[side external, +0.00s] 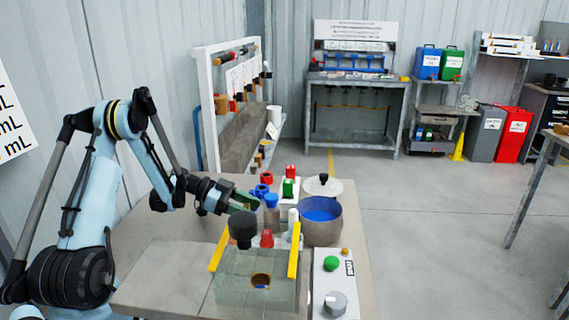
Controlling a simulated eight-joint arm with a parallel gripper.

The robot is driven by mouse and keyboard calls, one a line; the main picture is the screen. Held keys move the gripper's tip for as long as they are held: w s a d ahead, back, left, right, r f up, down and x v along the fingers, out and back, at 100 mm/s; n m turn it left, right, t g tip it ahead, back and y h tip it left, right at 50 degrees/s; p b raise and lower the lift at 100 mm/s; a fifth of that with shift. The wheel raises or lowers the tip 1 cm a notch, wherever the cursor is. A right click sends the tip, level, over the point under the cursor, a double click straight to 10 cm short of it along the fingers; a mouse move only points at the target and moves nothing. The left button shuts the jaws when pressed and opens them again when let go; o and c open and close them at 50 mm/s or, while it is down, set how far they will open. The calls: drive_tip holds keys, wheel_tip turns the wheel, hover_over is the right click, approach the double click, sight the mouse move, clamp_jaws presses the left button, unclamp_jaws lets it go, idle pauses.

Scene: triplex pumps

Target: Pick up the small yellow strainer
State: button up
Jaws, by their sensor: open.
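My gripper (244,203) is open above the back part of the worktable, pointing right. Its fingertips are small and partly crowded by the objects around them. A small yellow-orange round piece (260,280) shows at the clear box (230,290) near the table's front; it may be the yellow strainer, but it is too small to tell. My gripper is well behind and above it, apart from it. Two yellow bars (218,250) (294,250) stand along the clear box's sides.
A grey pot with blue contents (322,238), a black cylinder (242,240), a red piece (267,240) and blue-topped bottle (272,216) crowd the area right of and below my gripper. A control box (333,300) stands at front right. The table's left part is clear.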

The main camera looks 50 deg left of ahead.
clamp_jaws()
idle(0.3)
drive_tip(key=shift+r, duration=0.15)
